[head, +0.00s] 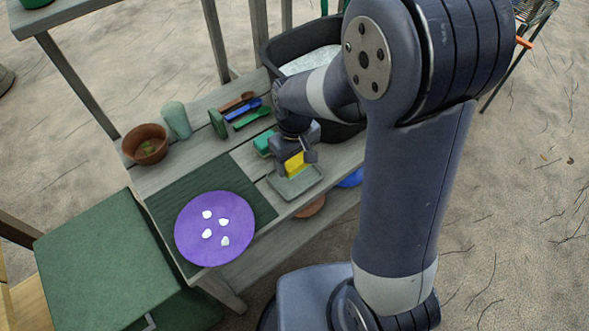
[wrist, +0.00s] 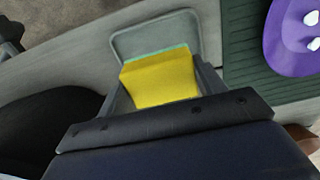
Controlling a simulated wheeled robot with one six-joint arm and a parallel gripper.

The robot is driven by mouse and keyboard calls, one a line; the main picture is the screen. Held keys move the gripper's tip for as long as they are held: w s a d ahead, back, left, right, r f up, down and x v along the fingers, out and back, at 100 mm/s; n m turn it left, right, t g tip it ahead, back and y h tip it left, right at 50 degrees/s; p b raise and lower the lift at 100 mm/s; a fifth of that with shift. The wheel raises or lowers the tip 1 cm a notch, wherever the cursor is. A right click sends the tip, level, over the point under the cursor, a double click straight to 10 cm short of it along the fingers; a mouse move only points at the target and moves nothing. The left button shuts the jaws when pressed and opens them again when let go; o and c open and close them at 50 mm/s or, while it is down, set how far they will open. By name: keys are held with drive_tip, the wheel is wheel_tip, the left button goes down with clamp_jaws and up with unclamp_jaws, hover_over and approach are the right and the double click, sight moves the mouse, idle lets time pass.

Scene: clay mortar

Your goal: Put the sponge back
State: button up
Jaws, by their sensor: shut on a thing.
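A yellow sponge (head: 295,164) with a green layer is between the fingers of my gripper (head: 297,160), which is shut on it. The sponge also shows in the wrist view (wrist: 160,80), its yellow side facing the camera. A shallow grey-green tray (head: 302,187) lies on the wooden bench just below the sponge. In the wrist view the tray's rim (wrist: 125,42) shows beyond the sponge. I cannot tell whether the sponge touches the tray.
A purple disc (head: 190,231) with several white pebbles lies on a dark green mat (head: 256,203) left of the tray. A green block (head: 263,143), colored tools (head: 243,110), a clay pot (head: 145,152) and a black basin (head: 270,52) stand behind.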

sight(295, 158)
drive_tip(key=shift+f, duration=2.35)
drive_tip(key=shift+f+b, duration=0.2)
drive_tip(key=shift+b, duration=0.15)
drive_tip(key=o, duration=0.7)
drive_tip(key=shift+r, duration=0.1)
wheel_tip(295, 158, up, 12)
drive_tip(key=shift+r+p, duration=0.1)
drive_tip(key=shift+p, duration=0.7)
